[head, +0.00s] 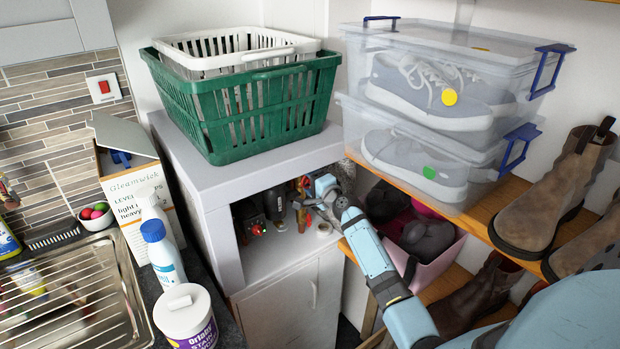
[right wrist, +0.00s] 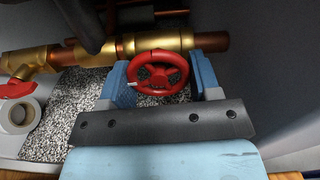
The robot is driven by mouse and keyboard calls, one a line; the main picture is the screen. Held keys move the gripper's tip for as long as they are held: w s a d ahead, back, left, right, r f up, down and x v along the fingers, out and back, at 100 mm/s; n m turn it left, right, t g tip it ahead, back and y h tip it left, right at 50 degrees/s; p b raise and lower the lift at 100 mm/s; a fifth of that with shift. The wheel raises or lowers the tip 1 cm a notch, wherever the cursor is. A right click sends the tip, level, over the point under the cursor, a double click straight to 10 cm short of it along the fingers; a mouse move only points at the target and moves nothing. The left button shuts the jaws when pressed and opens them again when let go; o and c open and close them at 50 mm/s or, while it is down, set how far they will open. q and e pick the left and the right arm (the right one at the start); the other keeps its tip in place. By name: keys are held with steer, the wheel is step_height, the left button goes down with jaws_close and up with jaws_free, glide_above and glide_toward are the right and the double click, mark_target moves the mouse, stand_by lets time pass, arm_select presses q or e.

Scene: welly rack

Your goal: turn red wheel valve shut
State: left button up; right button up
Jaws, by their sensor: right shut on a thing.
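The red wheel valve (right wrist: 158,73) sits on a brass and copper pipe (right wrist: 140,42) inside the open compartment of the white cabinet. My right gripper (right wrist: 160,82) is shut on the wheel, with one light-blue finger on each side of its rim in the right wrist view. In the head view my right arm reaches into the compartment, and the right gripper (head: 325,187) is partly hidden there. The wheel itself cannot be made out clearly in the head view. My left gripper is not in view.
The white cabinet (head: 210,222) encloses the reach with its top and side walls. A green basket (head: 245,115) stands on top. A shoe rack (head: 480,212) with clear boxes and a pink bin (head: 432,275) crowd the right. A white tape roll (right wrist: 18,115) and red lever (right wrist: 16,89) lie left of the wheel.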

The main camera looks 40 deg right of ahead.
steer(key=m+p, duration=0.2)
steer(key=m, duration=0.4)
steer(key=m+p, duration=0.1)
steer(key=m, duration=0.2)
steer(key=m+p, duration=0.1)
steer(key=m, duration=0.1)
steer(key=shift+a+f+m, duration=0.15)
steer(key=shift+f+m, duration=0.05)
steer(key=shift+m, duration=0.2)
steer(key=m, duration=0.3)
steer(key=shift+f+m+p, duration=0.1)
steer(key=shift+m+p, duration=0.2)
steer(key=shift+p, duration=0.1)
steer(key=m, duration=0.2)
steer(key=shift+a+m, duration=0.15)
steer(key=shift+m, duration=0.25)
steer(key=m, duration=0.4)
steer(key=shift+a+m, duration=0.1)
steer(key=shift+m, duration=0.2)
steer(key=m, duration=0.4)
steer(key=shift+a+m, duration=0.1)
steer(key=shift+m, duration=0.2)
steer(key=m, duration=0.4)
steer(key=shift+r, duration=0.2)
steer(key=shift+r+m, duration=0.1)
steer(key=shift+m, duration=2.6)
